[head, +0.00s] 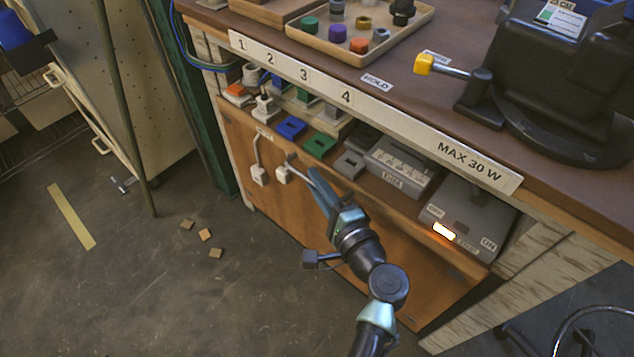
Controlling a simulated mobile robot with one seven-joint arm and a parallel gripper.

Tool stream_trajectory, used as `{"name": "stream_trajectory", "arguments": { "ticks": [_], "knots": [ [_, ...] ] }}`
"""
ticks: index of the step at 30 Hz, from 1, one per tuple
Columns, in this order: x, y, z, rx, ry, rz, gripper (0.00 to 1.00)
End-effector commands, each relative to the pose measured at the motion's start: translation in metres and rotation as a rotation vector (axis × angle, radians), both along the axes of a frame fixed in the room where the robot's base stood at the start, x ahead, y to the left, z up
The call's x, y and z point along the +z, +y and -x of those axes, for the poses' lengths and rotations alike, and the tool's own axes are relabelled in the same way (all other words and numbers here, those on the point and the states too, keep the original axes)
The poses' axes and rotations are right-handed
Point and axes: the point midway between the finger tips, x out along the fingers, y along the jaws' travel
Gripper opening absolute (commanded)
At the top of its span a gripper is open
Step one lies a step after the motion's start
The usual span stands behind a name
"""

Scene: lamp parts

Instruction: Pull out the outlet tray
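What looks like the outlet tray (270,110) is the brown shelf under the bench top, below the label strip numbered 1 to 4. It carries blue (290,127), green (320,144) and grey (349,164) blocks, with plugs and sockets behind them. Its exact edges and any handle are hard to make out. My gripper (317,178) is in front of the brown front panel (330,225), just right of a hanging white plug (283,175). I see the fingers edge-on, so their opening and any contact are unclear.
Another white plug (258,175) hangs on a cord at the left. A grey box (404,165) and a switch unit with a lit switch (444,232) sit to the right. Several small wooden pieces (205,235) lie on the floor, which is otherwise mostly open at the front left.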

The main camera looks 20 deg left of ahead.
Motion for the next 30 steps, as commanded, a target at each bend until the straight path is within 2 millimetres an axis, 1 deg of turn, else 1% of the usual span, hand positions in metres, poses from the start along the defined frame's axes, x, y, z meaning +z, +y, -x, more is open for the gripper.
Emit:
{"name": "stream_trajectory", "arguments": {
  "ticks": [1, 3, 30],
  "knots": [
    [0.0000, -0.0001, 0.0001, 0.000, 0.000, 0.000, 0.09],
    [0.0000, -0.0001, 0.0001, 0.000, 0.000, 0.000, 0.00],
    [-0.0003, -0.0006, 0.0003, 0.000, 0.000, 0.000, 0.00]
  ]
}}
